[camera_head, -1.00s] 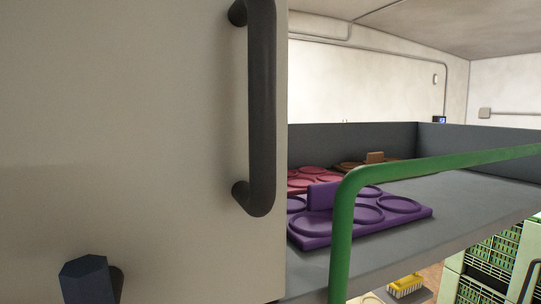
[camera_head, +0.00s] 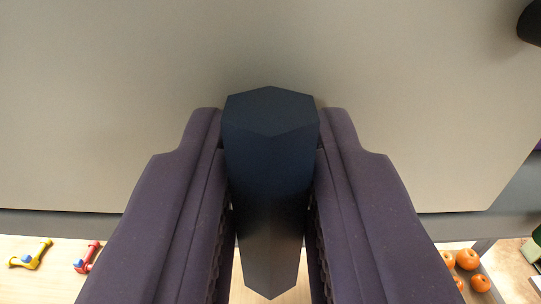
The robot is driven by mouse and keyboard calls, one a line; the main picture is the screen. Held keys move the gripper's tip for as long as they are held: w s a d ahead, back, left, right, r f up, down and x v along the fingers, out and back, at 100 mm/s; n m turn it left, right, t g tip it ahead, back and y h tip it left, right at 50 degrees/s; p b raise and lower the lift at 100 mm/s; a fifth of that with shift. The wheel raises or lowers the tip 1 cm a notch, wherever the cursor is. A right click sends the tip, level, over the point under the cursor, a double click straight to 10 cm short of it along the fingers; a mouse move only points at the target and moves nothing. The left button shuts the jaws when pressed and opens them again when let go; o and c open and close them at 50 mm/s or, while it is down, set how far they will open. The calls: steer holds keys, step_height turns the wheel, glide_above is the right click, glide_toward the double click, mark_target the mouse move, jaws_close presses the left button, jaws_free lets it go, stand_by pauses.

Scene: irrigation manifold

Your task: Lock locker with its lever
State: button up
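The locker's pale beige door (camera_head: 270,45) fills the upper part of the view. The lever (camera_head: 270,190), a dark blue faceted bar, stands upright in the middle of the view in front of the door. My gripper (camera_head: 270,135) has one purple finger on each side of the lever. The inner faces appear to touch its upper sides, so the gripper looks shut on it. Slim gaps show beside the narrower lower part of the lever. Where the lever joins the door is hidden.
A piece of the dark door handle (camera_head: 531,22) shows at the upper right. Below the door's lower edge are a yellow item (camera_head: 30,255) and a red one (camera_head: 87,258) at left. Several orange fruits (camera_head: 467,260) lie at lower right, near a green object (camera_head: 535,248).

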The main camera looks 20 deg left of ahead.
jaws_close()
steer(key=shift+m, duration=0.3)
steer(key=m+b, duration=0.2)
steer(key=m, duration=0.1)
steer(key=shift+d+f, duration=0.1)
steer(key=shift+d, duration=0.05)
steer(key=m+b, duration=0.1)
steer(key=m, duration=0.4)
steer(key=shift+d, duration=0.1)
steer(key=m, duration=0.4)
steer(key=shift+f+b, duration=0.1)
steer(key=shift+b, duration=0.2)
steer(key=m, duration=0.5)
steer(key=shift+w+f, duration=0.1)
steer(key=shift+f, duration=0.05)
steer(key=shift+m, duration=0.3)
